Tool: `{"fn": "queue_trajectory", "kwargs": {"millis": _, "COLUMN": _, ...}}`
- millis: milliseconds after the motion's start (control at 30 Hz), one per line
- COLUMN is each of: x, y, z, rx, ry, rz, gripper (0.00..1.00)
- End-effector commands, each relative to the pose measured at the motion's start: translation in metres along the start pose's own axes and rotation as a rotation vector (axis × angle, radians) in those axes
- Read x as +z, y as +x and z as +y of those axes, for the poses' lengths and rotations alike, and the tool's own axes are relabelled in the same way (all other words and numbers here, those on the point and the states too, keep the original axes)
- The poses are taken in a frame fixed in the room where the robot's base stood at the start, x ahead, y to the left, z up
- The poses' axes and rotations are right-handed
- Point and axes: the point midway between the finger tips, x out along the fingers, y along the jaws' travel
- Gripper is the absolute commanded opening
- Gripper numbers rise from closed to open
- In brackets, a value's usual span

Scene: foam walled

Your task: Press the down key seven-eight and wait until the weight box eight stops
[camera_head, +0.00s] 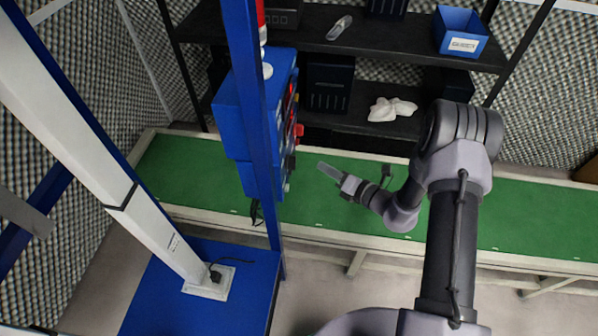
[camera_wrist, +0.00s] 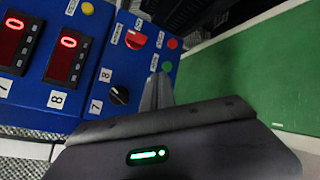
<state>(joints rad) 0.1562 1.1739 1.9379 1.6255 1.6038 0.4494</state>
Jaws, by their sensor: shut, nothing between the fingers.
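The blue control box (camera_head: 236,120) stands left of centre, its key face turned right and seen nearly edge-on. In the wrist view its panel (camera_wrist: 117,66) shows two red displays reading 0, one marked 8 (camera_wrist: 67,55) and one marked 7 or unclear (camera_wrist: 12,40). It also carries a black selector knob (camera_wrist: 119,95) by labels 7 and 8, a red knob (camera_wrist: 136,40), a red button (camera_wrist: 172,44) and a green button (camera_wrist: 167,66). My gripper (camera_head: 322,168) is shut and empty, right of the box; its fingertips (camera_wrist: 158,80) appear just below the green button. Contact cannot be told. I cannot identify weight box eight.
A green-topped long bench (camera_head: 510,215) runs behind and below my arm. A blue post (camera_head: 252,100) stands in front of the box. Dark shelves (camera_head: 400,45) with a blue bin (camera_head: 461,32) stand behind. Open space lies right of the box.

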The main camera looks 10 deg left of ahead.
Motion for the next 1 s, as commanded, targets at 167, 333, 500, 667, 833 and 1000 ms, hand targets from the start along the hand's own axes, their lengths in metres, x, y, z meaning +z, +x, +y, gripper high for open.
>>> {"fn": "queue_trajectory", "kwargs": {"millis": 167, "x": -0.017, "y": -0.002, "z": -0.040, "rx": -0.063, "ry": 0.114, "rz": -0.066, "gripper": 0.00}}
{"fn": "queue_trajectory", "kwargs": {"millis": 333, "x": -0.020, "y": -0.003, "z": -0.050, "rx": -0.079, "ry": 0.141, "rz": -0.084, "gripper": 0.00}}
{"fn": "queue_trajectory", "kwargs": {"millis": 500, "x": -0.020, "y": -0.003, "z": -0.049, "rx": -0.079, "ry": 0.140, "rz": -0.084, "gripper": 0.00}}
{"fn": "queue_trajectory", "kwargs": {"millis": 667, "x": -0.022, "y": 0.000, "z": -0.047, "rx": -0.078, "ry": 0.139, "rz": -0.082, "gripper": 0.00}}
{"fn": "queue_trajectory", "kwargs": {"millis": 833, "x": -0.030, "y": 0.017, "z": -0.035, "rx": -0.076, "ry": 0.138, "rz": -0.079, "gripper": 0.00}}
{"fn": "queue_trajectory", "kwargs": {"millis": 1000, "x": -0.040, "y": 0.036, "z": -0.022, "rx": -0.076, "ry": 0.137, "rz": -0.079, "gripper": 0.00}}
